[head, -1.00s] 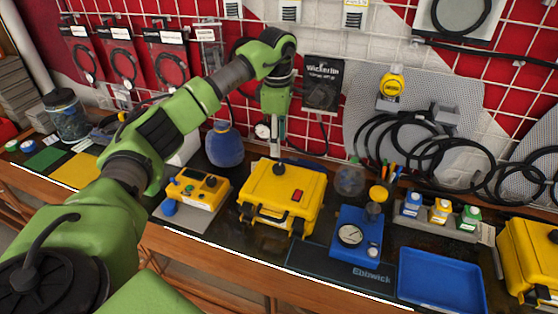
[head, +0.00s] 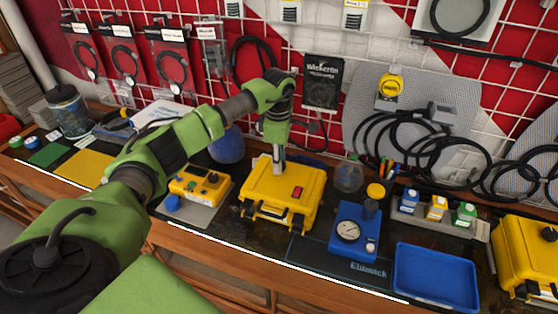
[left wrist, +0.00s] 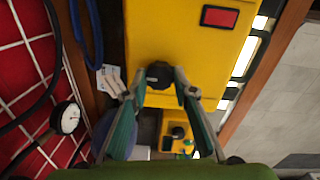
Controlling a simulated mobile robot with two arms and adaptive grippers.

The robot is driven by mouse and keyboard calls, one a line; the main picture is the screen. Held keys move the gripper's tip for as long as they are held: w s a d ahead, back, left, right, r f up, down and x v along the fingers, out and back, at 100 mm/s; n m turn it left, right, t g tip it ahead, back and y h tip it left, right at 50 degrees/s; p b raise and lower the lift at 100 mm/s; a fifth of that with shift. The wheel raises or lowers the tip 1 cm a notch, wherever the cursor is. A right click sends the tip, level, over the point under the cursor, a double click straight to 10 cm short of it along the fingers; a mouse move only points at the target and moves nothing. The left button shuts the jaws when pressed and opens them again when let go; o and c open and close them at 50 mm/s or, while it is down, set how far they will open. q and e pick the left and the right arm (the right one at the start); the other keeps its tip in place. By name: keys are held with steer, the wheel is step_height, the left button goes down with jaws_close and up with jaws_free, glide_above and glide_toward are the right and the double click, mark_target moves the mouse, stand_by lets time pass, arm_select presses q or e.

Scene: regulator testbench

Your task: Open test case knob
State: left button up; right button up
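The yellow test case (head: 283,195) stands closed on the bench, with a red rectangle on its lid. Its black knob (left wrist: 159,74) shows on the lid in the left wrist view. My left gripper (head: 279,168) points down over the lid and hides the knob in the head view. In the left wrist view the fingers of my left gripper (left wrist: 160,80) are apart, one on each side of the knob. A small gap seems to show on both sides; contact is hard to tell. My right gripper is not in view.
A small yellow device (head: 199,185) stands left of the case. A blue gauge unit (head: 350,236) and an empty blue tray (head: 435,278) are to its right. A second yellow case (head: 522,262) stands at the far right. A blue jar (head: 228,146) is behind.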

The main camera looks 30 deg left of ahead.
arm_select(q)
steer(key=shift+c, duration=0.3)
steer(key=n+b, duration=0.1)
steer(key=n, duration=0.3)
steer(key=shift+n+b, duration=0.3)
steer(key=shift+n, duration=0.1)
steer(key=n+b, duration=0.1)
steer(key=n, duration=0.5)
steer(key=shift+w, duration=0.1)
steer(key=n, duration=0.3)
steer(key=shift+d+n, duration=0.1)
steer(key=shift+n, duration=0.3)
steer(key=shift+r+n+g, duration=0.1)
steer(key=shift+n+g, duration=0.2)
steer(key=shift+n, duration=1.3)
steer(key=o, duration=1.1)
